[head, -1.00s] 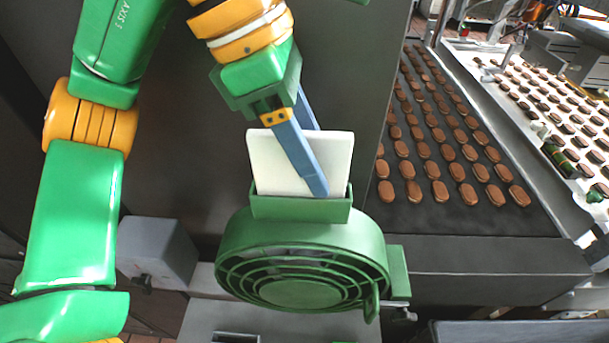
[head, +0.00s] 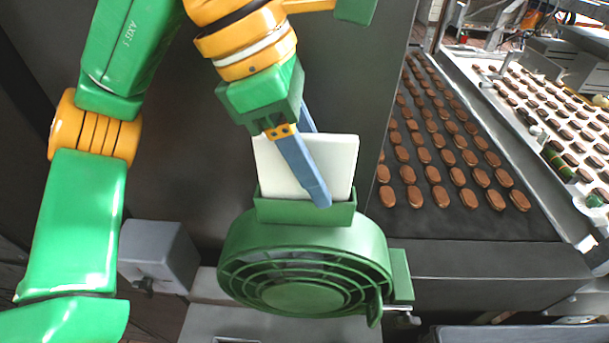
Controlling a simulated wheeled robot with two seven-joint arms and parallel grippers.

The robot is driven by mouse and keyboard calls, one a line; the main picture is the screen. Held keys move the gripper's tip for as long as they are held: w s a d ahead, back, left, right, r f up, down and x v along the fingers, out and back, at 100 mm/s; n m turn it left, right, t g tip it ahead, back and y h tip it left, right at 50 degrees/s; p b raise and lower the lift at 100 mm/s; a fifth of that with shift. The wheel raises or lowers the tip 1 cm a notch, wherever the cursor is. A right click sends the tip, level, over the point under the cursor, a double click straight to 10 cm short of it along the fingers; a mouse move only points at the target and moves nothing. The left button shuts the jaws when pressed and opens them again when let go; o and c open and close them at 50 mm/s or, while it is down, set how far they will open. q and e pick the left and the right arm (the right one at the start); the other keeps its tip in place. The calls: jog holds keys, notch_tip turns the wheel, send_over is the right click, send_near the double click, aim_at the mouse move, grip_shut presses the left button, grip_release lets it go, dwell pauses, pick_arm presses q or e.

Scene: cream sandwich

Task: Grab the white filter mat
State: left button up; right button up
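The white filter mat (head: 272,168) is a flat white square panel. It stands upright in the slot of a green holder (head: 300,212) on top of a round green fan housing (head: 240,245). My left gripper (head: 318,168) comes down over the mat's top edge from above. One blue finger is in front of the mat, its tip overlapping the holder's front rim. The other finger goes behind the mat and its tip is hidden. The fingers look wider apart than the mat is thick, so the gripper looks open around it. My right gripper is out of view.
A dark conveyor (head: 440,220) with rows of brown biscuits runs along the right. A white belt (head: 560,125) with more biscuits lies beyond it. A grey box (head: 158,255) stands left of the fan housing. A dark machine wall is behind.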

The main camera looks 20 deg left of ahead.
pick_arm(q)
grip_shut()
